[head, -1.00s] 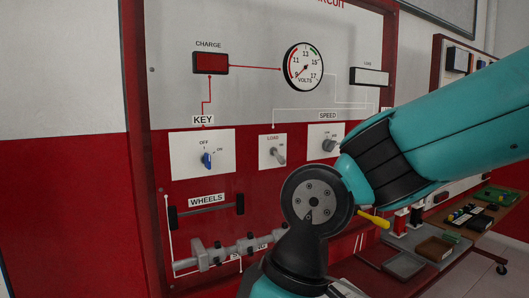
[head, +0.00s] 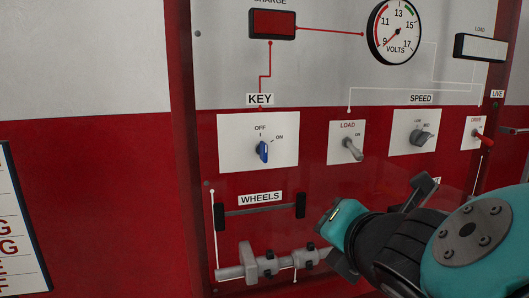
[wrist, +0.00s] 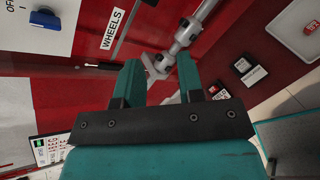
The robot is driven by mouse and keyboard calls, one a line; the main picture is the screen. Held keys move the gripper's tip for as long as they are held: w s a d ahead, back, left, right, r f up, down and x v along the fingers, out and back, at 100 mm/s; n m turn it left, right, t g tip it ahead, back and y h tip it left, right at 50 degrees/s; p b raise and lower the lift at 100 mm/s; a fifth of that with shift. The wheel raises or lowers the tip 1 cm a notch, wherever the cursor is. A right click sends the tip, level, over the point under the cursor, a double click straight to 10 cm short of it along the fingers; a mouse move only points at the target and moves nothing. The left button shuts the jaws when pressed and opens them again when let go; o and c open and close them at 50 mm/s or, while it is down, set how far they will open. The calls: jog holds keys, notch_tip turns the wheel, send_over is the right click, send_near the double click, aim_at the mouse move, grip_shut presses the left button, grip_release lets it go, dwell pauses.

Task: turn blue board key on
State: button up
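The blue key (head: 263,151) sits on a white plate (head: 232,137) under the KEY label, on the red lower part of the board. Its handle is close to upright, in line with the OFF mark; ON is marked to its upper right. In the wrist view a white plate with OFF lettering (wrist: 58,38) is cut off at the top left corner. My gripper (wrist: 158,76) is open and empty, its two fingers apart. In the head view my arm is at the lower right, below and to the right of the key, not touching it.
A LOAD toggle (head: 352,149) and a SPEED knob (head: 422,138) are right of the key. Below are the WHEELS bar (head: 258,211) and a protruding grey shaft (head: 268,264). A red switch (head: 482,138) is far right. The space before the key is clear.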

aim_at(266, 150)
jog(key=s+a+r+n+t+y, duration=0.2)
jog(key=a+r+n+t+y, duration=0.3)
jog(key=r+n, duration=0.4)
jog(key=shift+n+h, duration=0.7)
jog(key=p+x, duration=0.4)
jog(key=x, duration=0.1)
jog(key=f+p+x, duration=0.1)
jog(key=p+x, duration=0.4)
jog(key=a+p+x, duration=0.1)
jog(key=p+x, duration=0.4)
jog(key=x, duration=0.1)
jog(key=shift+a+f, duration=0.15)
jog(key=shift+w+a+f+p, duration=0.15)
jog(key=shift+w+p, duration=0.2)
jog(key=shift+w, duration=0.15)
jog(key=c, duration=0.6)
jog(key=shift+c, duration=0.2)
